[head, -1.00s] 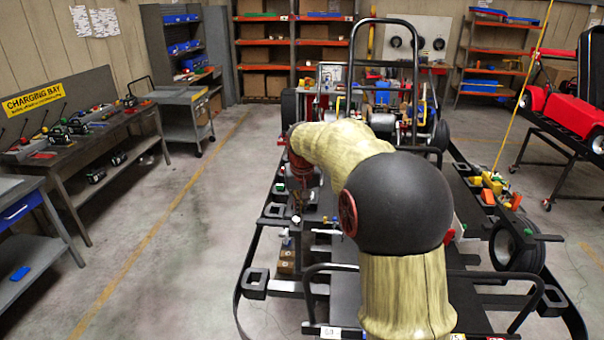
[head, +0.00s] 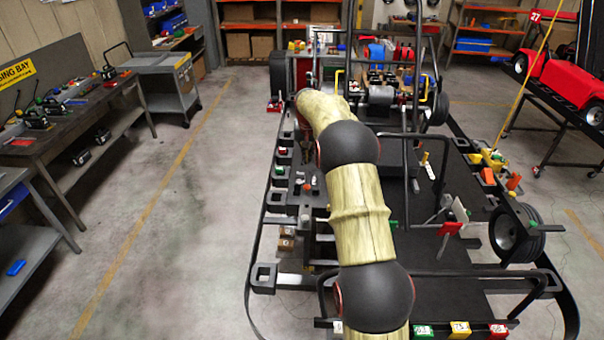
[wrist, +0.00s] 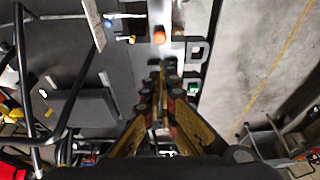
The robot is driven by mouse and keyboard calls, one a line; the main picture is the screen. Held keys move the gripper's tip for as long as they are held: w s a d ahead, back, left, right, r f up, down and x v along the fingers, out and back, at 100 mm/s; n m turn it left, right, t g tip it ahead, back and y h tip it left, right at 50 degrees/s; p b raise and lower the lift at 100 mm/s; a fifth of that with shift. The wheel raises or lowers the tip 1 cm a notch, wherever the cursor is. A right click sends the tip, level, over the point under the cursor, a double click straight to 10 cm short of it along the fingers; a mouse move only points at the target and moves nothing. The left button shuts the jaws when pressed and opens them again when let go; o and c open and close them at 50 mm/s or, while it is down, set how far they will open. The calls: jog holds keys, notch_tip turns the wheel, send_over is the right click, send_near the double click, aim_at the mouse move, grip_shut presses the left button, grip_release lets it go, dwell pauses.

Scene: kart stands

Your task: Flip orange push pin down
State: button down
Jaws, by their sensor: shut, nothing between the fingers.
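A small round orange knob, which looks like the orange push pin (wrist: 159,38), shows near the top of the wrist view, on a pale strip beside a dark panel. In the head view a small orange-red knob (head: 308,187) sits on the kart's left side deck; I cannot tell for sure that it is the same one. My gripper (wrist: 167,66) is shut and empty, with its fingertips a little below the orange knob in the wrist picture and apart from it. In the head view my gripper (head: 306,152) points down over the left side deck, partly blurred into the dark parts around it.
The black kart frame (head: 262,277) surrounds the deck. A black tube hoop (head: 405,160) rises right of my arm. Orange and yellow blocks (head: 487,175) lie on the right side. Open floor (head: 190,230) lies left of the kart, before a workbench (head: 65,140).

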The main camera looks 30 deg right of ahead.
aim_at(308, 185)
jog(key=p+x, duration=0.1)
jog(key=x, duration=0.3)
jog(key=p+x, duration=0.1)
jog(key=x, duration=0.4)
jog(key=s+p+x, duration=0.1)
jog(key=x, duration=0.3)
jog(key=shift+w+a+f, duration=0.1)
jog(key=shift+a+f, duration=0.1)
jog(key=shift+f, duration=0.1)
jog(key=shift+f+p, duration=0.2)
jog(key=shift+p, duration=0.1)
jog(key=shift+f, duration=0.15)
